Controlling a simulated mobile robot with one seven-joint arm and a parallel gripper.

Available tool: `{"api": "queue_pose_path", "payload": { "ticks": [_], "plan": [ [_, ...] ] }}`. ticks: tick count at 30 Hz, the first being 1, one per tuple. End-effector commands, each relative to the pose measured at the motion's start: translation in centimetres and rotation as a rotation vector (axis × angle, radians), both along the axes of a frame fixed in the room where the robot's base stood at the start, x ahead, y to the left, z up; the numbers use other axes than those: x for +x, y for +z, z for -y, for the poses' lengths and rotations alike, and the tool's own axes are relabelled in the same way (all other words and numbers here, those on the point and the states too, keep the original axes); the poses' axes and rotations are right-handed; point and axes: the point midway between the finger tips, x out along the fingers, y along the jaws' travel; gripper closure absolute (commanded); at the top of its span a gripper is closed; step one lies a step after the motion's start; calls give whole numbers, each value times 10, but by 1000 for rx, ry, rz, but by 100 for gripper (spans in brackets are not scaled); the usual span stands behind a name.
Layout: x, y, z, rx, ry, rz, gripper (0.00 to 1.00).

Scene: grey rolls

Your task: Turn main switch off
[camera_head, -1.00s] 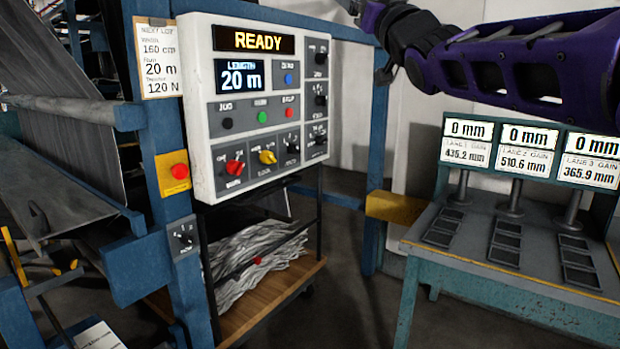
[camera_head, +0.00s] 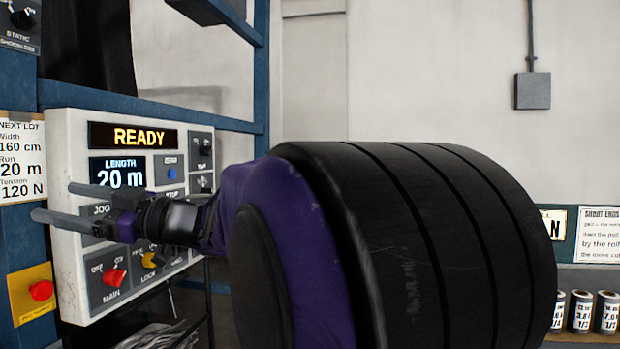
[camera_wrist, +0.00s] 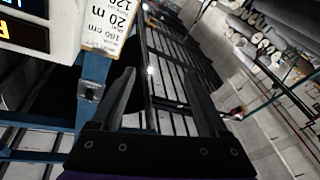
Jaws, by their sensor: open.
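The main switch (camera_head: 114,277) is a red rotary knob at the lower left of the white control panel (camera_head: 70,250), marked OFF and ON above and MAIN below. Its handle looks tilted toward ON, and the panel display (camera_head: 132,136) reads READY. My gripper (camera_head: 51,201) is open and empty, its fingers pointing left across the panel, above the knob in the picture and apart from it. In the wrist view the gripper (camera_wrist: 158,72) also shows open with nothing between its fingers; the main switch is not in that view. My arm hides the panel's right middle.
A yellow knob (camera_head: 148,259) marked LOCK sits right of the main switch. A red push button (camera_head: 41,290) on a yellow plate is left of the panel. Blue frame posts (camera_head: 262,80) stand around it. A lot card (camera_head: 20,165) hangs at the left.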

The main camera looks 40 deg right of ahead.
Motion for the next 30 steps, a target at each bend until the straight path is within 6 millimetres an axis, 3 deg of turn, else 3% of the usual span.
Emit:
{"api": "queue_pose_path", "payload": {
  "ticks": [1, 6, 11, 30],
  "plan": [
    [73, -202, 187, 155, -270, -378, 22],
    [61, -202, 189, 176, -228, -383, 22],
    [67, -206, 185, 183, -221, -392, 22],
    [173, -205, 108, 182, -223, -390, 22]
  ]
}}
